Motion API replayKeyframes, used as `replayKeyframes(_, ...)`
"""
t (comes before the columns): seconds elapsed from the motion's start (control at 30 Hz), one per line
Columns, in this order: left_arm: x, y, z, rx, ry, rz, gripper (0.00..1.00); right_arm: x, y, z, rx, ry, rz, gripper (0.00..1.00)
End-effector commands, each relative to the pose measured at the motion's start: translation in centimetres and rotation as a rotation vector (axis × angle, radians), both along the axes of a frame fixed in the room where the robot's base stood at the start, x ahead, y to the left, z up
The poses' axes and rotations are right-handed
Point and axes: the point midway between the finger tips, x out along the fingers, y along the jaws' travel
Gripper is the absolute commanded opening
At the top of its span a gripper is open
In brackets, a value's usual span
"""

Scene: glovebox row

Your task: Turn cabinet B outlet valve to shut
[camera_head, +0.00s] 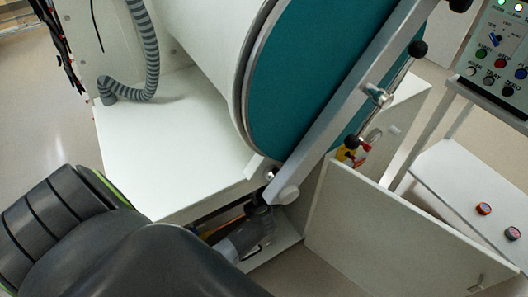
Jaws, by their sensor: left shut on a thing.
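My left arm comes in from the lower left, and its dark links cover the lower part of the view. My left gripper (258,220) is partly hidden beyond them, low beside the white cabinet, under the teal round door. It is shut on a small dark part that looks like a valve handle; its shape and angle are too small and covered to tell. No label for cabinet B or valve position mark is readable there. My right gripper is not in view.
The teal door (320,70) has a grey bar (352,85) across it and a black-knobbed lever. A white panel (400,235) stands right of my gripper. A ribbed grey hose (150,50) hangs at upper left. A button panel (497,55) and a white box (465,185) are at right.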

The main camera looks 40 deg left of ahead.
Motion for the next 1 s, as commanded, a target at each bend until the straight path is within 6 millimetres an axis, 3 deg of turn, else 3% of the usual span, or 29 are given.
replayKeyframes(0.03, -0.1, 0.2, 0.8, 0.019, 0.037, 0.000, 0.00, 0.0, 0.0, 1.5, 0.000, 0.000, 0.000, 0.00)
replayKeyframes(0.33, -1.3, 0.7, 0.1, 0.096, 0.223, 0.000, 0.00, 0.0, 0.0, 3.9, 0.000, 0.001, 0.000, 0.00)
replayKeyframes(1.0, -2.1, 1.1, -0.3, 0.144, 0.333, 0.000, 0.00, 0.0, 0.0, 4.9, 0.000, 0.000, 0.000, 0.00)
